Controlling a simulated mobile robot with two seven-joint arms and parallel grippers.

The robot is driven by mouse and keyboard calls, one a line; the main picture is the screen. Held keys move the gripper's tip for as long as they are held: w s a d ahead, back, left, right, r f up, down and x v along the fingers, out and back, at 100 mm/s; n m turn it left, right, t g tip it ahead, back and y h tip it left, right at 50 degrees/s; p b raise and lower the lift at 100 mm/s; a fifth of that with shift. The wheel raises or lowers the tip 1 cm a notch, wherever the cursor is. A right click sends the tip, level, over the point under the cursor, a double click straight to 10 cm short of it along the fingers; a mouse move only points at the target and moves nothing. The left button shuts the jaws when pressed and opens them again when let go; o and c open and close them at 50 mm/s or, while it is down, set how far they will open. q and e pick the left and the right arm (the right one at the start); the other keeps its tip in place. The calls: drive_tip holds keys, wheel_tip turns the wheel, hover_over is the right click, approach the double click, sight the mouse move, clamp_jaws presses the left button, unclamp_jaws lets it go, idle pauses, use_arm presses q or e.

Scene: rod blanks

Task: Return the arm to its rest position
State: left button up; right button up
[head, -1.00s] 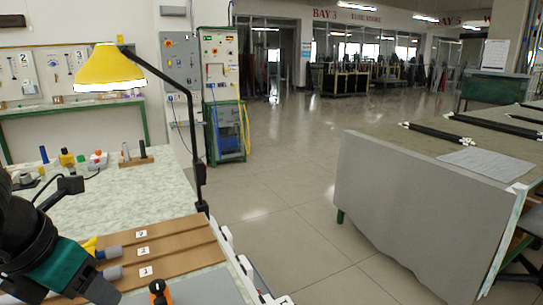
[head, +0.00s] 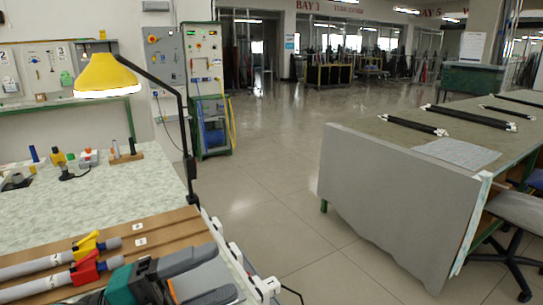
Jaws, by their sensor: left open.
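My left gripper (head: 222,272) is at the bottom of the head view, low over the front of the left bench. Its teal body and dark fingers point right, and the fingers stand apart with nothing seen between them. A grey rod with a yellow clamp (head: 88,243) and a grey rod with a red clamp (head: 90,268) lie on the brown wooden rack (head: 172,233), just left of and behind the gripper. The gripper hides part of the rack's near side. My right gripper is not in view.
A yellow lamp (head: 107,73) on a black arm stands over the bench (head: 120,190). Small tools and a wooden block (head: 127,158) sit at its back. Open floor (head: 265,190) separates it from a grey-sided table (head: 395,200) with black rods (head: 413,125).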

use_arm(q)
drive_tip(key=w+a+f+n+t+y+p, duration=0.1)
drive_tip(key=a+f+n+t+y, duration=0.3)
drive_tip(key=n, duration=0.3)
drive_tip(key=w+a+f+n+t+y, duration=0.1)
drive_tip(key=w+f+n+t+y, duration=0.15)
drive_tip(key=f+n+y, duration=0.35)
drive_tip(key=w+a+f+n+t+y+p, duration=0.1)
drive_tip(key=a+f+n+t+y, duration=0.25)
drive_tip(key=n, duration=0.35)
drive_tip(key=s+f+n+g+y, duration=0.2)
drive_tip(key=s+f, duration=0.3)
drive_tip(key=f, duration=0.3)
drive_tip(key=s+f+n+g+y, duration=0.2)
drive_tip(key=s+f+n+g, duration=0.2)
drive_tip(key=f, duration=0.4)
drive_tip(key=shift+s+a+f+n+p, duration=0.4)
drive_tip(key=shift+s+n, duration=0.2)
drive_tip(key=shift+s, duration=0.2)
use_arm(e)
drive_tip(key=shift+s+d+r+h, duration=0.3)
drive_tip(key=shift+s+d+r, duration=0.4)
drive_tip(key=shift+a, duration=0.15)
